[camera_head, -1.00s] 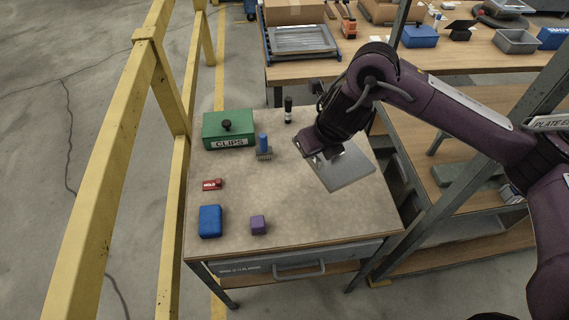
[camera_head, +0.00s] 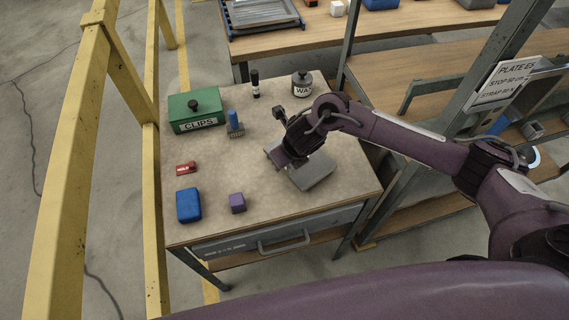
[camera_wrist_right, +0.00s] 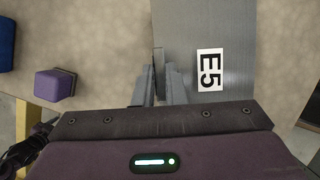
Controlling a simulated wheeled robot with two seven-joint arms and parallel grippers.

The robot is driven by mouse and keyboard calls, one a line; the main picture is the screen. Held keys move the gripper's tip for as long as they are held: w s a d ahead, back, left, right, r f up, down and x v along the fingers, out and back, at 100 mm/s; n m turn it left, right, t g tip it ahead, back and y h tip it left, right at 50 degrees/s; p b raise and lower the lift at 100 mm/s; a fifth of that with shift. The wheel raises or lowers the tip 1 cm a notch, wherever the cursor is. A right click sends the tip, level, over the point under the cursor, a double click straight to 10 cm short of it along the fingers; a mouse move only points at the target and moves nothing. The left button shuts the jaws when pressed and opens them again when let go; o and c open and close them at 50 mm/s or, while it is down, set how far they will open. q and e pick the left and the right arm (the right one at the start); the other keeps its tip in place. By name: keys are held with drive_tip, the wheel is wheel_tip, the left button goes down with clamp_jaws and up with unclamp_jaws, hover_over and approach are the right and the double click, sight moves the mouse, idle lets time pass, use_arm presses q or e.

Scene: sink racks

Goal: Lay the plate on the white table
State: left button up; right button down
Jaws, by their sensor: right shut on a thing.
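The plate (camera_head: 312,174) is a flat grey metal sheet, over the right part of a pale beige-topped table (camera_head: 235,165). In the right wrist view the plate (camera_wrist_right: 225,110) carries a white "E5" label. My right gripper (camera_head: 284,158) is shut on the plate near its left edge; its fingers (camera_wrist_right: 160,80) show beside the label in the wrist view. The plate looks roughly flat and low over the tabletop; I cannot tell whether it touches. Its part under the gripper is hidden. My left gripper is not in view.
A yellow railing (camera_head: 75,140) stands left.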

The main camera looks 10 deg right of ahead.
wheel_tip(320, 180, down, 3)
drive_tip(key=shift+f, duration=0.15)
drive_tip(key=c, duration=1.5)
unclamp_jaws()
drive_tip(key=v, duration=1.2)
drive_tip(key=shift+b, duration=0.35)
drive_tip(key=shift+s, duration=0.1)
